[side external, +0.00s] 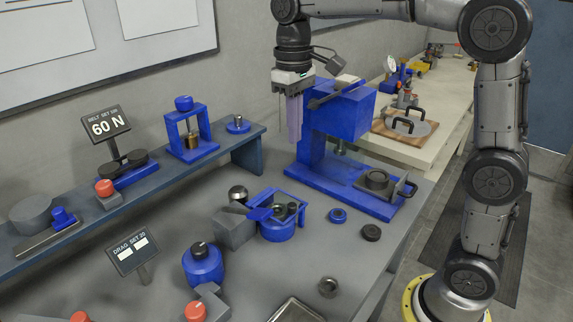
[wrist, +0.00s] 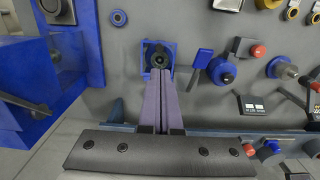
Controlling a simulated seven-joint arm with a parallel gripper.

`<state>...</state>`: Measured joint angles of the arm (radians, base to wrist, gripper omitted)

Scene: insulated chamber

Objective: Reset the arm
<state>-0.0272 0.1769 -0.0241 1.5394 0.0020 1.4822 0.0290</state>
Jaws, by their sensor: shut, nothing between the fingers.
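My gripper (side external: 294,118) hangs from the arm near the top middle of the side view, with its fingers pointing down. Its long purple fingers are together and hold nothing. It is above the bench, just left of the blue press (side external: 335,130) and apart from the things below. In the wrist view the shut fingers (wrist: 163,128) reach up from the dark mount, and their tips end near a blue square fixture (wrist: 158,58) with a dark round part in it.
A blue fixture with small cylinders (side external: 278,222) stands on the grey bench below. A shelf (side external: 150,190) with a "60 N" display (side external: 107,124) runs along the wall. Loose rings (side external: 371,232) lie at the right.

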